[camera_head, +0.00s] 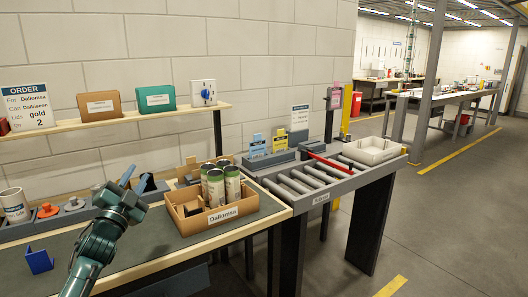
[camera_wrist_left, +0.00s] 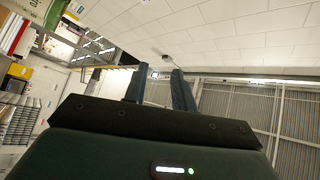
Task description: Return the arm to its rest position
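My left arm comes in from the lower left in the head view, over the workbench (camera_head: 130,254). My left gripper (camera_head: 136,180) is raised and tilted up, just left of a cardboard box. In the left wrist view the two fingers of my left gripper (camera_wrist_left: 159,82) stand apart with nothing between them. That view points up at the wall and ceiling structure. My right gripper is not in view.
The cardboard box (camera_head: 222,217) labelled "Daltomsa" holds three green-and-white cans (camera_head: 232,185). A white cup (camera_head: 15,205), dark holders and a blue bracket (camera_head: 39,262) are on the bench at left. A roller conveyor (camera_head: 308,182) adjoins at right, bearing a white tray (camera_head: 370,151).

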